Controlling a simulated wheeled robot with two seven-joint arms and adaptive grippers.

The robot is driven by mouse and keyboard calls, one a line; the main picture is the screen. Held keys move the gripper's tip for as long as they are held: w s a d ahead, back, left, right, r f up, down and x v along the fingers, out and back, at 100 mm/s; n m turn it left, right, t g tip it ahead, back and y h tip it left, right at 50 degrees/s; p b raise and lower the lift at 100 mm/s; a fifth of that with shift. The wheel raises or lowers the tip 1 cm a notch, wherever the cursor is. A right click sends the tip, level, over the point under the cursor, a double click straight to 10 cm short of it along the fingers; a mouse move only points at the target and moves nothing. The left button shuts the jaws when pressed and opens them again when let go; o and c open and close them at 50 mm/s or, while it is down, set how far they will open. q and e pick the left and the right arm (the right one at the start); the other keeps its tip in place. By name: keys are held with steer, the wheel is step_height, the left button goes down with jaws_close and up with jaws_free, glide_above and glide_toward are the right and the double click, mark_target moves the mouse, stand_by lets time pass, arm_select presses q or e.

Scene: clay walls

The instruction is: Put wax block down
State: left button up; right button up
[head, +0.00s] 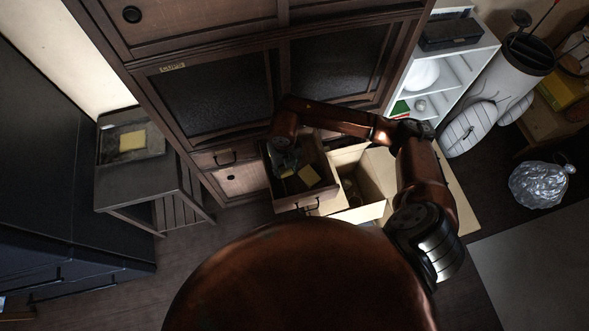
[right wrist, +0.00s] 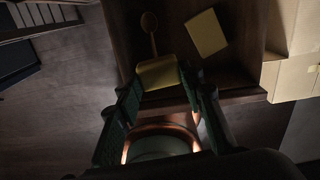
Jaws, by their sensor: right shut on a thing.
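The yellow wax block (right wrist: 158,73) is between the fingertips of my right gripper (right wrist: 160,80) in the right wrist view. The gripper is shut on it, over an open wooden drawer (right wrist: 245,96). In the head view my right gripper (head: 285,163) is low at the left part of the drawer (head: 297,203), and it partly hides the held block. Whether the block touches the drawer floor I cannot tell. My left gripper is not in view.
A second yellow block (right wrist: 207,32) and a wooden spoon (right wrist: 150,30) lie in the drawer. An open cardboard box (head: 365,211) stands right of it. A side table (head: 135,184) at the left carries a tray (head: 107,152) with another yellow block (head: 132,141).

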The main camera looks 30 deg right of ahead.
steer(key=shift+f+m, duration=0.3)
steer(key=shift+m, duration=0.1)
steer(key=shift+w+d+f, duration=0.1)
steer(key=shift+d+f, duration=0.1)
steer(key=shift+d, duration=0.05)
steer(key=w+d+f+b, duration=0.2)
steer(key=w+d+f, duration=0.2)
steer(key=d, duration=0.4)
steer(key=b, duration=0.1)
glide_above(308, 163)
steer(key=f, duration=0.5)
steer(key=shift+s+a, duration=0.15)
steer(key=shift+a, duration=0.15)
steer(key=shift+d+f, duration=0.2)
step_height(308, 163, down, 4)
steer(key=shift+d+r+b, duration=0.15)
steer(key=shift+r+b, duration=0.1)
steer(key=shift+b, duration=0.6)
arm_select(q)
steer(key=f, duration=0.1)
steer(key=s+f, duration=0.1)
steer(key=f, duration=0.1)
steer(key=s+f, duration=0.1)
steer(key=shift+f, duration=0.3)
arm_select(e)
steer(key=shift+r, duration=0.1)
